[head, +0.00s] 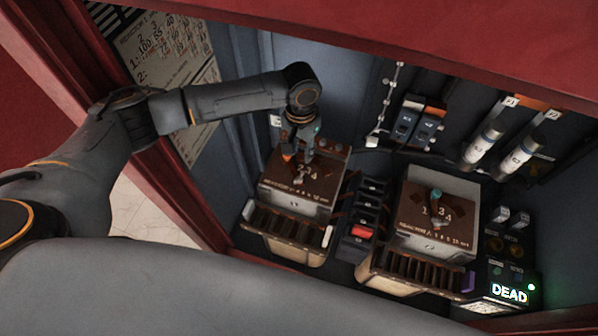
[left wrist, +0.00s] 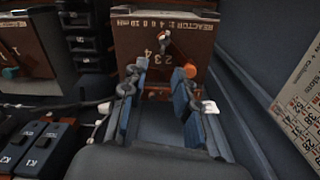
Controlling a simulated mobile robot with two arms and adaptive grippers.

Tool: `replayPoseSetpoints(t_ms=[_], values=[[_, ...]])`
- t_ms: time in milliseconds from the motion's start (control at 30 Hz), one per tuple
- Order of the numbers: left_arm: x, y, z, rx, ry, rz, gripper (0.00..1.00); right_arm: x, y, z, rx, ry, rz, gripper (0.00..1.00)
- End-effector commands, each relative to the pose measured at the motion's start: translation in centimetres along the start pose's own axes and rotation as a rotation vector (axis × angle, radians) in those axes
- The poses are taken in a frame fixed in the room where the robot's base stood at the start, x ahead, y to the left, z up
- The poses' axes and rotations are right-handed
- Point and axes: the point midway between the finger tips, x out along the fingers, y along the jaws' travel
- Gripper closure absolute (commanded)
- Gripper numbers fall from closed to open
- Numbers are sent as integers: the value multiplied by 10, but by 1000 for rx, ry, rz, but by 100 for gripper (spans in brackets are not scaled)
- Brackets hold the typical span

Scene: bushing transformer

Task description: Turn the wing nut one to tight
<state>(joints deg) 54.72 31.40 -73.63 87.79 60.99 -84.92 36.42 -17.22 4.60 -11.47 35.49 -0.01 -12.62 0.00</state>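The left brown-topped reactor unit (head: 282,190) carries printed numbers and a small metal wing nut or pointer (head: 301,176). In the left wrist view the same brown face (left wrist: 130,40) shows the metal piece (left wrist: 165,42) near the digits 2, 3, 4, with an orange knob (left wrist: 190,71) close by. My left gripper (head: 298,158) hangs over this unit's back part. In the left wrist view its two fingers (left wrist: 160,74) stand apart with nothing gripped between them; the metal piece is beyond the tips. The exact gap to it cannot be told. My right gripper is not in view.
A second brown-topped unit (head: 437,217) with a teal knob (head: 437,193) stands to the right. Dark modules (head: 366,211) stand between the units. Blue switches (head: 418,123) and white cylinders (head: 490,140) line the back wall. A lit DEAD display (head: 509,293) is at lower right. Red cabinet edges frame the opening.

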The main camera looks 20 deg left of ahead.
Motion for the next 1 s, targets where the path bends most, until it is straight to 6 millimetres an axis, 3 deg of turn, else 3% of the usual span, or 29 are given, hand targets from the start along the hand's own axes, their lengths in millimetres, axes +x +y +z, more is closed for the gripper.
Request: replayPoseSetpoints(t_ms=[133,267,567,700,1000], values=[[-1,-11,-4,-28,-7,-14,70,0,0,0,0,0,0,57],[14,-11,-3,-29,-9,-14,70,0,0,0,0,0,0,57],[77,-11,-3,-27,-9,-14,70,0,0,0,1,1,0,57],[107,-12,-4,-25,-4,-14,70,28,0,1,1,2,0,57],[133,-12,-4,-24,-4,-13,70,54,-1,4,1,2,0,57]])
